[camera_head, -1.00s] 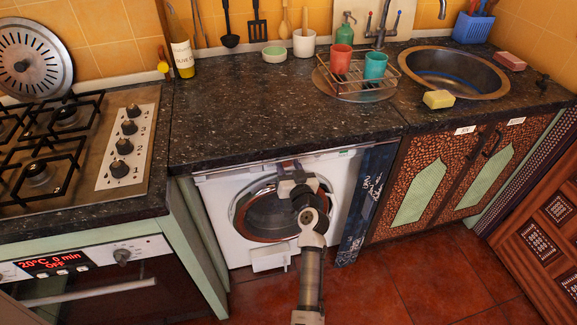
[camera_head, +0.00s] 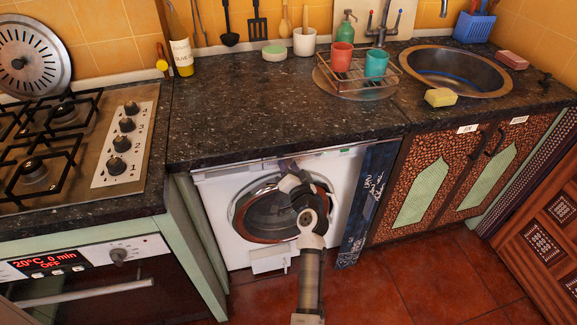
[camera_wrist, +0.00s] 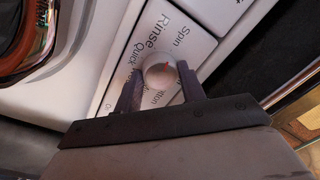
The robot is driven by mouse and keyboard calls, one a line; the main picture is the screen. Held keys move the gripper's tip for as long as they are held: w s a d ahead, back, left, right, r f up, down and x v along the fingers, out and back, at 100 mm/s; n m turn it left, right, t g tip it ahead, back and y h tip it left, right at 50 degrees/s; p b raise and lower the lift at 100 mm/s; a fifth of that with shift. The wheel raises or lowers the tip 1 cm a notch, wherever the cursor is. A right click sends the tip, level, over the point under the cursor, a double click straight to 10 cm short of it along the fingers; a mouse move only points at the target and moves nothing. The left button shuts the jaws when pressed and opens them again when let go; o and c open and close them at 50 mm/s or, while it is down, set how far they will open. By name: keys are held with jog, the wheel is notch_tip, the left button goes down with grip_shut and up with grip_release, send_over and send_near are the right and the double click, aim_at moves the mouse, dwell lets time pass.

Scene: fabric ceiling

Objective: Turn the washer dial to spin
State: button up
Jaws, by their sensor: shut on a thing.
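The white washer (camera_head: 222,206) stands under the dark counter, its round door (camera_head: 243,216) partly covered by my arm. In the wrist view, the round pale dial (camera_wrist: 158,73) sits on the panel with a small red mark on its upper right side. Printed labels around it include Spin (camera_wrist: 182,37), Rinse, Quick and a partly hidden word ending in "tton". My gripper (camera_wrist: 160,84) is shut on the dial, one dark finger on each side. In the head view, my gripper (camera_head: 289,166) is at the washer's top front, and my arm hides the dial.
An oven (camera_head: 95,275) and hob (camera_head: 75,150) stand at left. A dark patterned panel (camera_head: 368,200) and cabinet doors (camera_head: 425,180) are right of the washer. The counter (camera_head: 260,110) above has a wide clear area. The red floor (camera_head: 400,280) in front is clear.

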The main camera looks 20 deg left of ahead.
jog(key=shift+m, duration=1.1)
jog(key=o, duration=1)
jog(key=b+v, duration=0.4)
jog(key=v, duration=0.9)
jog(key=shift+s+d+f, duration=0.2)
jog(key=shift+s, duration=0.15)
